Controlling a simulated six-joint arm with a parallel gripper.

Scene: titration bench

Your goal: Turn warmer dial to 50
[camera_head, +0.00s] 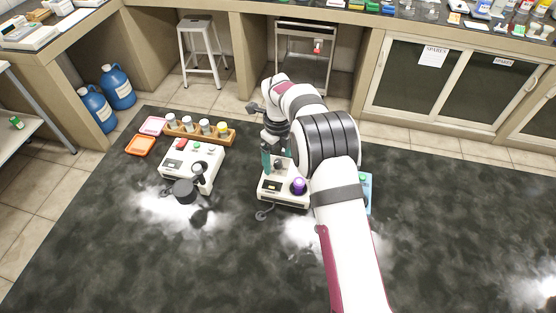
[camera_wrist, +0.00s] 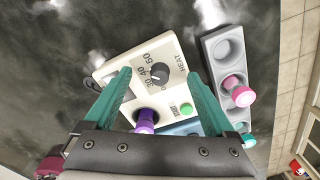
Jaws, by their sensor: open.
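The white warmer (camera_head: 270,196) stands on the dark bench, partly hidden by my arm in the head view. In the wrist view, its panel (camera_wrist: 119,70) carries a dark round dial (camera_wrist: 159,74) with numbers around it and the word HEAT. A pale mark shows on the dial, but its exact setting is too small to read. A purple-topped vial (camera_wrist: 146,121) and a green button (camera_wrist: 186,108) are on the warmer near the dial. My gripper (camera_wrist: 160,76) is open, its two teal fingers on either side of the dial in the picture. I cannot tell whether they touch it.
A grey rack (camera_wrist: 222,48) with a pink-capped vial (camera_wrist: 233,87) is beside the warmer. Another white device (camera_head: 206,158) stands left, before a wooden rack (camera_head: 229,137) of vials. An orange tray (camera_head: 141,145) lies farther left. The bench in front is mostly clear.

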